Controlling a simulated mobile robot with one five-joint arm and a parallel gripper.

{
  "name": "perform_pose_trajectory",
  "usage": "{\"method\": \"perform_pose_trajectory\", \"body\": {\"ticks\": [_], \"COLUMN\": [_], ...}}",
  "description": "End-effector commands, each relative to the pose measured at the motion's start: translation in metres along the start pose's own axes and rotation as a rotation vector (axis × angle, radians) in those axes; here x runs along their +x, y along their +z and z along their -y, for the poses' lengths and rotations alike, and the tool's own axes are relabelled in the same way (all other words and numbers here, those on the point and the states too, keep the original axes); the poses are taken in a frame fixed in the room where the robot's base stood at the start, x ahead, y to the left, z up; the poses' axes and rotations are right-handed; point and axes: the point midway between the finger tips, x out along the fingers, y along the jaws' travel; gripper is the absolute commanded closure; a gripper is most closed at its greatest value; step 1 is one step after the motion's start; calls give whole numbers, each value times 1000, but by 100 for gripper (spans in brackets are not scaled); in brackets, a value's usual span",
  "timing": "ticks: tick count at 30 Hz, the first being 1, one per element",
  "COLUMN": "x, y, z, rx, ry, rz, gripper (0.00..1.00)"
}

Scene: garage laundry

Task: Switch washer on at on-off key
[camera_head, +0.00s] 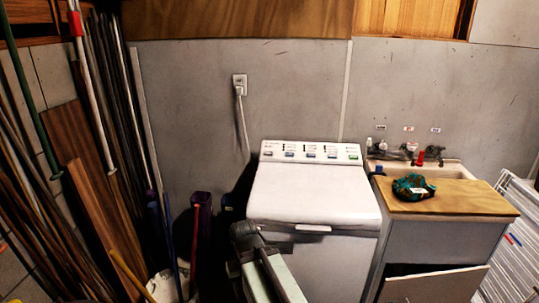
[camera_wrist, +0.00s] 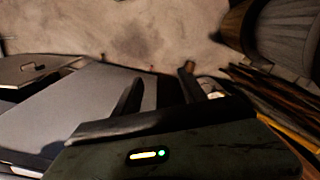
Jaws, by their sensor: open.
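The washer (camera_head: 315,195) is a white top-loader with its lid closed, standing against the grey wall in the head view. Its raised control panel (camera_head: 272,146) runs along the back edge with several small blue-grey keys and dark markings. A green key (camera_head: 353,156) sits near the panel's right end; its label is too small to read, so I cannot tell whether it is the on-off key. My arm reaches up in front of the washer's left front, below and apart from the panel. In the wrist view my gripper (camera_wrist: 162,74) is open, with nothing seen between its dark fingers.
A sink cabinet (camera_head: 445,238) stands right of the washer, with a dark green cloth (camera_head: 413,187) on its wooden top. Planks and poles (camera_head: 90,180) lean at the left. A plugged cord (camera_head: 242,120) hangs behind the washer. A white rack (camera_head: 515,245) stands far right.

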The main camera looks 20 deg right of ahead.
Motion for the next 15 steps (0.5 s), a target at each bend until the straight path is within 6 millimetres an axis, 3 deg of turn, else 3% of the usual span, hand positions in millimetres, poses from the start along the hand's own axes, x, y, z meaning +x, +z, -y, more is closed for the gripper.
{"method": "perform_pose_trajectory", "body": {"ticks": [8,13,15], "x": [0,0,0], "y": [0,0,0], "z": [0,0,0], "rx": [0,0,0], "ry": [0,0,0], "rz": [0,0,0], "gripper": [51,95,100]}}
